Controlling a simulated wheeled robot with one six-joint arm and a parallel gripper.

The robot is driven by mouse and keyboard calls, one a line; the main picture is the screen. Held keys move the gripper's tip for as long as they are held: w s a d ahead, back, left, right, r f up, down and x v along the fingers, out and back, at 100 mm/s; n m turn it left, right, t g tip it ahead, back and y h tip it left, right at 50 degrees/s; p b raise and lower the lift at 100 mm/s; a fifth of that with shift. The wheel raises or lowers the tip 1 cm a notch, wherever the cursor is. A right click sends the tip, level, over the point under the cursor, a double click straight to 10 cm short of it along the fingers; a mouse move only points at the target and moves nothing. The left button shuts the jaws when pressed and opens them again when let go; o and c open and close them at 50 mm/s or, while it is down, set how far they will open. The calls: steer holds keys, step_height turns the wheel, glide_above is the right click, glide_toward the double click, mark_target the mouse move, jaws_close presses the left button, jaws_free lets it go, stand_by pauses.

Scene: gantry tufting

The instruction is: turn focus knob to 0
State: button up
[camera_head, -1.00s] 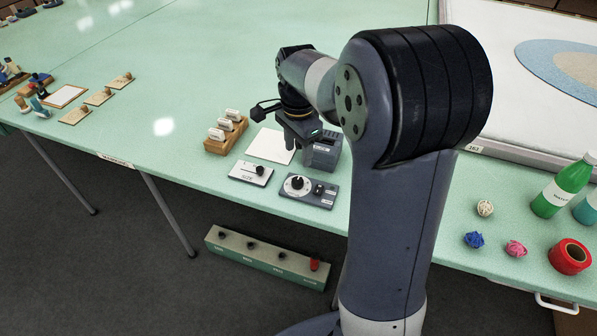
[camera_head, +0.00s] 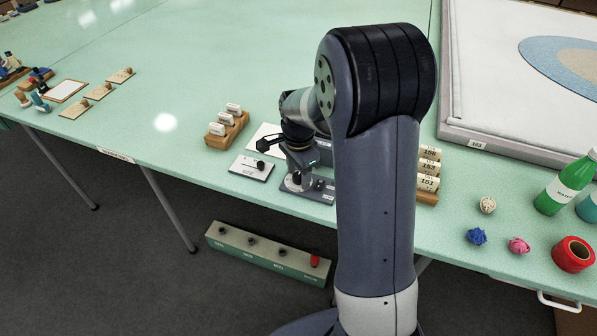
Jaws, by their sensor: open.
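A dark grey control panel (camera_head: 318,195) lies near the table's front edge, with a round knob on a white dial (camera_head: 291,184) at its left and a small switch at its right. I take this knob to be the focus knob; its label and pointer are too small to read. My gripper (camera_head: 298,177) is open, pointing down right over the dial and hiding most of it. I cannot tell whether the fingers touch the knob.
A light panel with a slider (camera_head: 251,168) lies just left. Another numbered rack (camera_head: 428,174) stands right of my arm. A green pedal box (camera_head: 264,252) is on the floor.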

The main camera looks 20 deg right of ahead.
steer(key=c, duration=1)
steer(key=shift+o, duration=0.2)
steer(key=shift+n, duration=0.4)
steer(key=n, duration=0.3)
steer(key=shift+n, duration=0.4)
steer(key=n+p, duration=0.1)
steer(key=n, duration=0.4)
steer(key=shift+n, duration=0.3)
steer(key=n, duration=0.5)
steer(key=shift+n, duration=2.4)
